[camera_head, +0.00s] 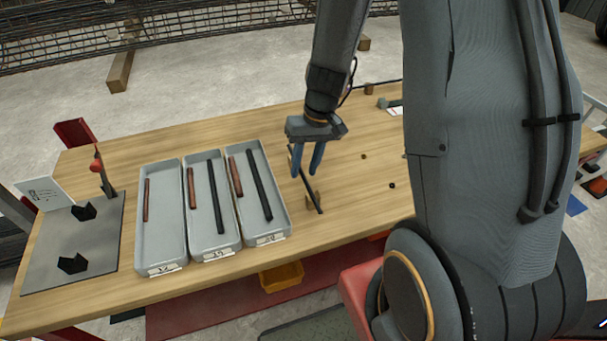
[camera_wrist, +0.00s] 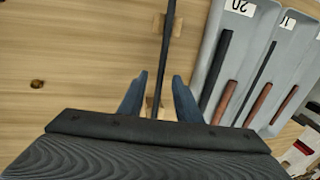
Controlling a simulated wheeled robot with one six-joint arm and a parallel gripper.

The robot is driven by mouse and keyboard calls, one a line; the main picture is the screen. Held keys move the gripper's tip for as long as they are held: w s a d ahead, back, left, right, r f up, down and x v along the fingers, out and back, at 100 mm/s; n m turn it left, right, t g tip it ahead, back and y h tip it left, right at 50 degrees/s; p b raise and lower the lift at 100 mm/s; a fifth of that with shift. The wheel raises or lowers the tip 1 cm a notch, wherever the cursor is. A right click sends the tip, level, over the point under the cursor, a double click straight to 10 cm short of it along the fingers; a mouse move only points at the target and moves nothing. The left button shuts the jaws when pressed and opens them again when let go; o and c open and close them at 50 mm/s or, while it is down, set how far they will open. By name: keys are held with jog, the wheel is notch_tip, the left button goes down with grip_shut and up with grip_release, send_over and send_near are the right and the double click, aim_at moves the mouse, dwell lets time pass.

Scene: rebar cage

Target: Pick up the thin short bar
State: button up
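A thin dark bar (camera_head: 307,190) lies on small wooden blocks (camera_head: 312,198) on the table, right of the trays. My gripper (camera_head: 305,176) is open over it. In the wrist view the dark bar (camera_wrist: 167,35) runs between my two open fingers (camera_wrist: 159,78), with a gap on each side. I cannot tell how far the fingertips are above it. A short, thin reddish bar (camera_head: 147,200) lies alone in the left tray (camera_head: 165,240). The middle tray (camera_head: 228,241) and right tray (camera_head: 275,225) each hold a short reddish bar and a longer dark bar.
The wooden table (camera_head: 350,215) is mostly clear around the blocks. A grey plate (camera_head: 75,240) with black brackets is at the left. A yellow bin (camera_head: 282,276) sits below the front edge. Small dark objects (camera_head: 392,185) lie at the right.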

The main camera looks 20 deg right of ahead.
grip_shut()
jog(key=shift+r, duration=0.2)
